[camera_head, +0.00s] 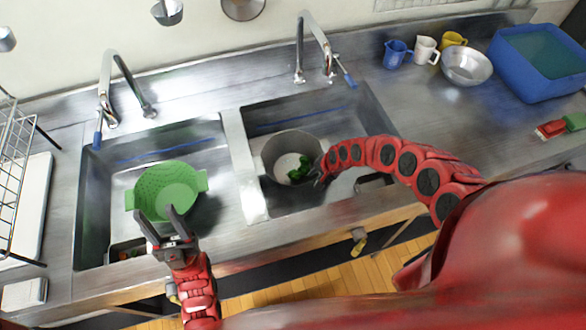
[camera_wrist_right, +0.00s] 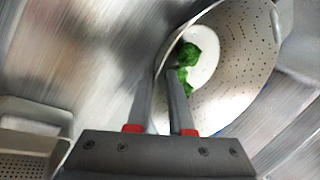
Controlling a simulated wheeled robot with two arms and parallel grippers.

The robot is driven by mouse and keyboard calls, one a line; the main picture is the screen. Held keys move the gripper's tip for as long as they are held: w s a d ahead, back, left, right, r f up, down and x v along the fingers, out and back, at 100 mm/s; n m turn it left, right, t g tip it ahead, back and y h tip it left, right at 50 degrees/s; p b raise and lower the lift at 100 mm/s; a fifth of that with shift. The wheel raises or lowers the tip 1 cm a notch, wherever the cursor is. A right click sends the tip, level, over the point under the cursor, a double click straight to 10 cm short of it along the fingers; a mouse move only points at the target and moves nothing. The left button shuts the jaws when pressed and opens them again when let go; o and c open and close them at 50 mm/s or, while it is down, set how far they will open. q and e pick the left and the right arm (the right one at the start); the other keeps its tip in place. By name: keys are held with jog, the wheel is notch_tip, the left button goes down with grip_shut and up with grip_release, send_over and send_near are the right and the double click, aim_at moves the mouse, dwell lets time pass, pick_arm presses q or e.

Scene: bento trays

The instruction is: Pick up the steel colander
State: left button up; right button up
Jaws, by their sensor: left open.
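The steel colander (camera_head: 275,145) stands in the right sink basin, with a white round patch and a green leafy piece (camera_head: 300,170) inside. In the right wrist view its perforated wall (camera_wrist_right: 235,85) fills the upper right. My right gripper (camera_head: 318,172) is at the colander's right rim, one finger inside and one outside. Its fingertips (camera_wrist_right: 166,73) are close together with the rim pinched between them. My left gripper (camera_head: 157,210) is open and empty, over the near edge of a green colander (camera_head: 150,185) in the left basin. Whether it touches that colander I cannot tell.
A divider (camera_head: 240,165) separates the basins. Two faucets (camera_head: 106,85) (camera_head: 300,50) rise behind them. A dish rack (camera_head: 15,165) stands at left. Mugs (camera_head: 395,53), a metal bowl (camera_head: 467,66) and a blue tub (camera_head: 535,70) are at the back right. The counter between them and the right basin is clear.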

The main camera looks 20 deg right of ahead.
aim_at(310, 178)
jog(key=x, duration=0.4)
jog(key=shift+w+d+b, duration=0.1)
jog(key=shift+w+b, duration=0.05)
jog(key=shift+b, duration=0.15)
jog(key=shift+w+f, duration=0.1)
jog(key=shift+f, duration=0.6)
grip_shut()
dwell(0.7)
